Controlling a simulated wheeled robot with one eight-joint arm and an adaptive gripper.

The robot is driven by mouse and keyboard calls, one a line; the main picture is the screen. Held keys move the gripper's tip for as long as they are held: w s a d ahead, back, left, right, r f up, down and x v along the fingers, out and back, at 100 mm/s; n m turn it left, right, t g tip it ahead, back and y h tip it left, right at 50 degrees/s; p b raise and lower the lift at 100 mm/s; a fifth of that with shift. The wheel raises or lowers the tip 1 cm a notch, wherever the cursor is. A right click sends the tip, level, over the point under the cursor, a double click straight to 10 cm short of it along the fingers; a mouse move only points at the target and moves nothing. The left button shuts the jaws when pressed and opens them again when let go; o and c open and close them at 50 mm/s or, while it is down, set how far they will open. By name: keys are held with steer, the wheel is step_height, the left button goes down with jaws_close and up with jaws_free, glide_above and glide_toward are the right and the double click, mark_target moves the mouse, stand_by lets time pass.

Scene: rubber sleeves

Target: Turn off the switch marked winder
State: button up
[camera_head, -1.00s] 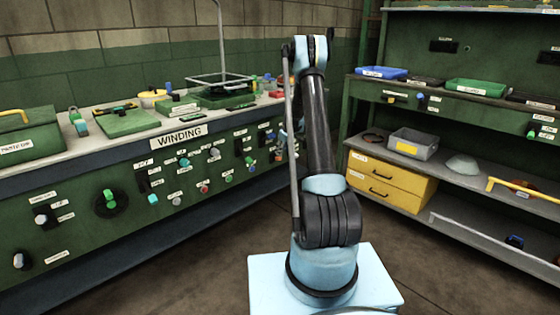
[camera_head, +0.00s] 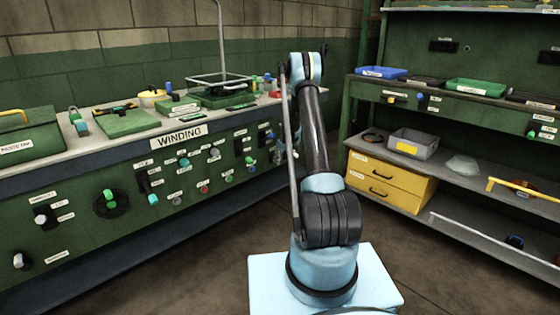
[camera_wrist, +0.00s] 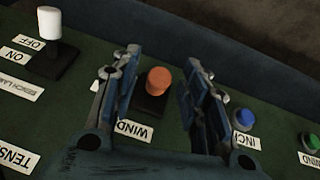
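In the wrist view an orange knob (camera_wrist: 159,80) stands on a black base on the green panel. A label (camera_wrist: 133,130) below it reads "WIND", upside down, with the rest hidden by my finger. My gripper (camera_wrist: 162,57) is open, with one blue-and-grey finger on each side of the orange knob and gaps between. Whether the fingertips are level with the knob in depth I cannot tell. In the head view my gripper is mostly hidden behind my arm, at the right end of the green panel (camera_head: 120,235) of the winding bench.
In the wrist view a white switch (camera_wrist: 48,28) with ON and OFF labels stands at left. A blue button (camera_wrist: 244,119) and a green button (camera_wrist: 310,141) lie at right. In the head view a shelf with yellow drawers (camera_head: 390,185) stands at right; floor between is clear.

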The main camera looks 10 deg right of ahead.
jaws_close()
steer(key=shift+s+d+f+m+t+y, duration=0.15)
steer(key=shift+f+t+y, duration=1.05)
steer(key=shift+t, duration=0.45)
steer(key=shift+s+d+f+m+t+y, duration=0.15)
steer(key=shift+f+t+y, duration=1)
steer(key=shift+t, duration=0.5)
steer(key=shift+f, duration=0.1)
steer(key=shift+o, duration=0.8)
jaws_free()
